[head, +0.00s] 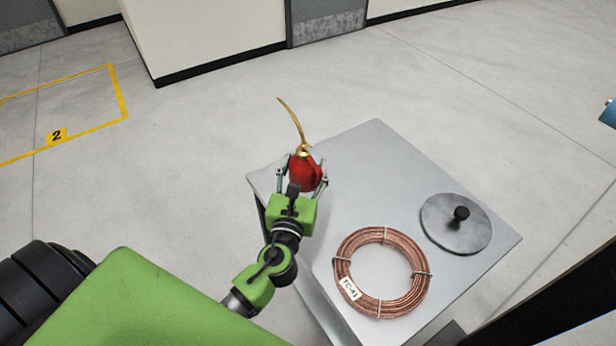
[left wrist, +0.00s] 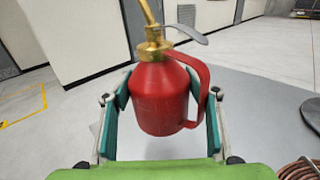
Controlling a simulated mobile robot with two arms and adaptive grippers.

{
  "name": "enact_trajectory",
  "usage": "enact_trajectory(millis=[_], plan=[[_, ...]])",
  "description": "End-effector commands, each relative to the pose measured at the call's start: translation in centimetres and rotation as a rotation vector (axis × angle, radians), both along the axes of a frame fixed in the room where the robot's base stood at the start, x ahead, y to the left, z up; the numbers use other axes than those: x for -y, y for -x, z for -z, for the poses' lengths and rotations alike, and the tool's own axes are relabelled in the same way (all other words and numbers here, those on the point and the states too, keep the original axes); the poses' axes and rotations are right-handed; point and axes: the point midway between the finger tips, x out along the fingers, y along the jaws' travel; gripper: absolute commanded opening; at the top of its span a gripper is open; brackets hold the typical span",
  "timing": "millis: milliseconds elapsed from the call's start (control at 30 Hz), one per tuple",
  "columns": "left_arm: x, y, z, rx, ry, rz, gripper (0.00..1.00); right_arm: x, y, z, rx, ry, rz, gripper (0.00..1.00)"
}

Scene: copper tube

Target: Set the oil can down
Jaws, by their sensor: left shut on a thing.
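The oil can (head: 305,172) has a red body, a brass top and a long thin brass spout. It is over the far left part of the grey metal table (head: 350,160). My left gripper (head: 307,180) is shut on its body, with a finger on each side. In the left wrist view the oil can (left wrist: 160,98) stands upright between the teal pads of my left gripper (left wrist: 162,115), with its red handle to the right. I cannot tell whether its base touches the table. My right gripper is not in view.
A copper tube coil (head: 347,262) with a tag lies on the near part of the table. A round grey disc with a black knob (head: 440,224) lies to its right. The table surface right of the oil can is clear.

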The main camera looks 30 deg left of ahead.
Motion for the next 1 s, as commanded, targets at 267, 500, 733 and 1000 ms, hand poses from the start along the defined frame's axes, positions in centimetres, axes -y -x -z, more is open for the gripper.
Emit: enact_trajectory(millis=[267, 500, 733, 1000], plan=[[-1.4, -3.1, 4.5, 0.000, -0.002, 0.000, 0.21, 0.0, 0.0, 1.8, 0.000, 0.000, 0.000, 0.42], [-1.7, -4.0, 6.8, -0.003, -0.003, 0.001, 0.21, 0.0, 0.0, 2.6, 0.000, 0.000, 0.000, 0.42], [-1.7, -3.9, 8.6, 0.000, 0.000, 0.001, 0.21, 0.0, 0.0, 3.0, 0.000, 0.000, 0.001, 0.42], [-1.7, -3.9, 8.7, 0.000, 0.000, 0.001, 0.21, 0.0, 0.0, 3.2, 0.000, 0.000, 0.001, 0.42]])
